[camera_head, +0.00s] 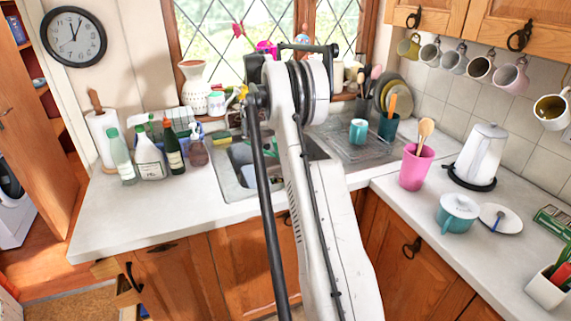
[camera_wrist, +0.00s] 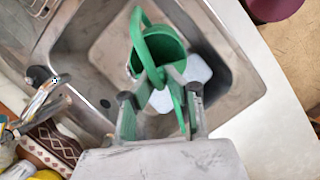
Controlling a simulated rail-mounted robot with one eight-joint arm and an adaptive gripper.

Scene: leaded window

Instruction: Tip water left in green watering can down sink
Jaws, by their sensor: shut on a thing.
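The green watering can (camera_wrist: 170,50) shows in the wrist view over the basin of the metal sink (camera_wrist: 85,65). Its curved green handle runs back between my fingers, and its round body lies beyond them. My gripper (camera_wrist: 160,95) is shut on the can by this handle. I cannot tell how far the can is tilted, and no water stream is clear. In the head view my arm hides the gripper and most of the can; the sink (camera_head: 233,190) shows on both sides of the arm.
Several bottles (camera_head: 150,155) stand left of the sink. A teal mug (camera_head: 358,131) is on the drainer, with a pink utensil pot (camera_head: 416,167) and white kettle (camera_head: 481,155) to the right. A pale shape (camera_wrist: 195,70) lies beyond the can. The left counter front is clear.

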